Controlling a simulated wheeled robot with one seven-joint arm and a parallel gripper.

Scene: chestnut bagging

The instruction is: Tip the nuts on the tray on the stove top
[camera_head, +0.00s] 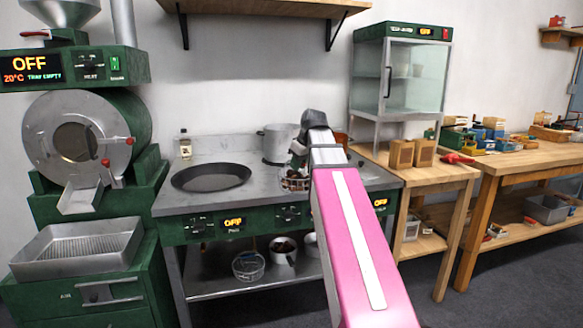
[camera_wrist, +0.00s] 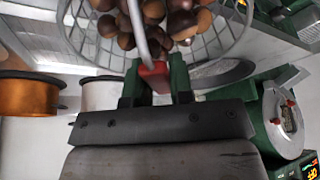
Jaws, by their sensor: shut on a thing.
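My gripper (camera_wrist: 153,80) is shut on the red handle (camera_wrist: 153,75) of a wire basket (camera_wrist: 88,45). Several brown nuts (camera_wrist: 150,22) lie in the basket, whose top part is cut off in the wrist view. In the head view, the basket (camera_head: 293,184) appears small, over the right middle part of the stove top (camera_head: 262,192), partly hidden by my arm; I cannot tell its height. A round, shallow black pan (camera_head: 211,177) sits on the left part of the stove top and looks empty. No other tray shows on the stove top.
A steel pot (camera_head: 278,144) stands at the back of the stove, and a copper pot (camera_wrist: 28,96) shows in the wrist view. A small bottle (camera_head: 185,147) stands behind the pan. The roaster (camera_head: 80,140) with its metal tray (camera_head: 78,268) is left; a glass cabinet (camera_head: 415,75) is right.

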